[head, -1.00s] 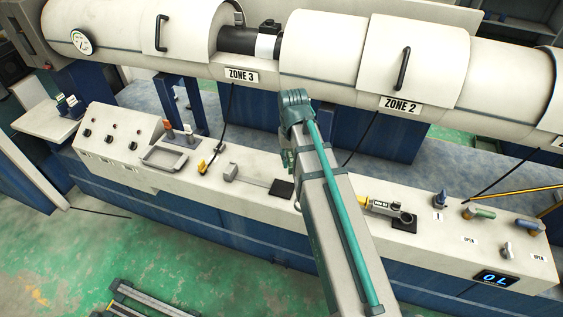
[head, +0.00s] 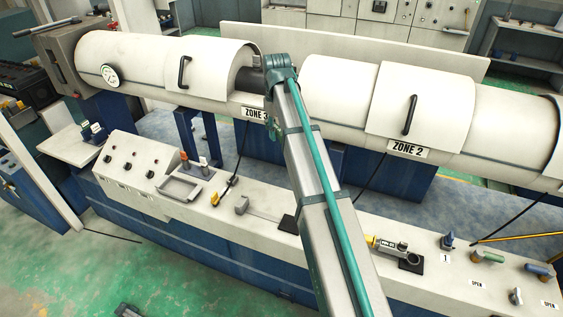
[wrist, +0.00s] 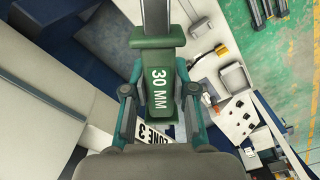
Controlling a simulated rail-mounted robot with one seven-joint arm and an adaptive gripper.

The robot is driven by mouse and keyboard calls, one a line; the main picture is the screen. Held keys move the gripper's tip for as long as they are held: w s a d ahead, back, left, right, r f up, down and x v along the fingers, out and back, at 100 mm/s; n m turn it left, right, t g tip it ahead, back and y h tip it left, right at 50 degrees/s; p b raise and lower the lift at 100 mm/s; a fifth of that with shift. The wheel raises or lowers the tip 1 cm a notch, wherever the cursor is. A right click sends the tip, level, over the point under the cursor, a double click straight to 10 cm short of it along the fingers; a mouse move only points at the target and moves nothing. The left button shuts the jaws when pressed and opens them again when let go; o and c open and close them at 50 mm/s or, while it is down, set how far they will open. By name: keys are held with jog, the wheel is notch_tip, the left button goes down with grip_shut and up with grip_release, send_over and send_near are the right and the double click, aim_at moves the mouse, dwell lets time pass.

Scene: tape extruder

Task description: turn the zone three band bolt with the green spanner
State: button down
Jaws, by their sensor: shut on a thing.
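The green spanner (wrist: 157,48), marked 30 MM, is between the fingers of my gripper (wrist: 158,92) in the wrist view. The gripper is shut on it, and its grey shaft runs out past the top of the picture. The zone 3 label (head: 255,113) hangs under the barrel, and part of it (wrist: 165,134) shows below the spanner in the wrist view. Bare dark barrel (head: 248,78) shows in the gap between two white covers. My arm covers the right part of this gap, and the band bolt cannot be made out. The spanner's working end is not visible.
White covers with black handles flank the gap: one at left (head: 208,62), the zone 2 one (head: 412,98) at right. Below runs a pale bench (head: 262,208) with a tray (head: 180,188), knobs and small fittings. Green floor (head: 90,255) is open in front.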

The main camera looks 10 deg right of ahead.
jog(key=w+r+n+p, duration=0.1)
jog(key=w+r+n, duration=0.6)
jog(key=r+n, duration=0.4)
jog(key=w+d+r+n+p, duration=0.1)
jog(key=w+r+n, duration=0.7)
jog(key=r+n, duration=0.3)
jog(key=n, duration=0.3)
jog(key=shift+w+r, duration=0.2)
jog(key=shift+r, duration=0.1)
jog(key=shift+r+p, duration=0.1)
jog(key=shift+p, duration=0.35)
notch_tip(320, 180, down, 5)
jog(key=shift+f+b, duration=0.1)
jog(key=shift+b, duration=0.45)
jog(key=shift+p, duration=0.6)
dwell(0.4)
